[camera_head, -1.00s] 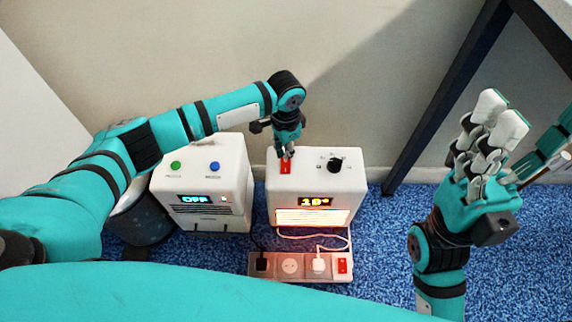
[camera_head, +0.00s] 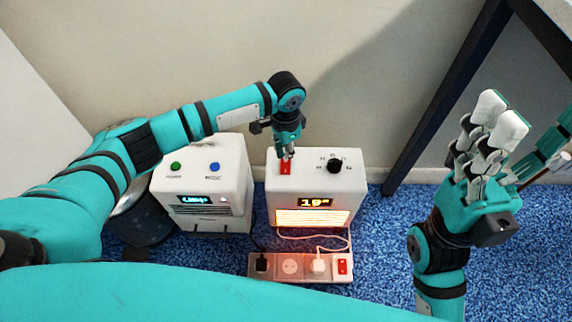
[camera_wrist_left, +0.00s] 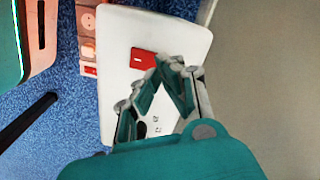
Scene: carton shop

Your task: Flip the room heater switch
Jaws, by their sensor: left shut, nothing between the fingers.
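The room heater (camera_head: 345,181) is a white box with a glowing orange grille and a lit display at its front. Its red switch (camera_head: 285,168) is on the top, left of a black dial (camera_head: 335,166). My left gripper (camera_head: 287,153) points down with its fingertips at the far end of the switch. In the left wrist view, the fingers (camera_wrist_left: 172,66) meet at the tips, empty, beside the red switch (camera_wrist_left: 143,60). Whether they touch it I cannot tell. My right gripper (camera_head: 500,118) is raised at the right, fingers apart and empty.
A second white box (camera_head: 231,172) with green and blue buttons stands left of the heater. A power strip (camera_head: 290,266) with plugs and a red switch lies in front. A dark table leg (camera_head: 445,100) stands at the right. Blue carpet covers the floor.

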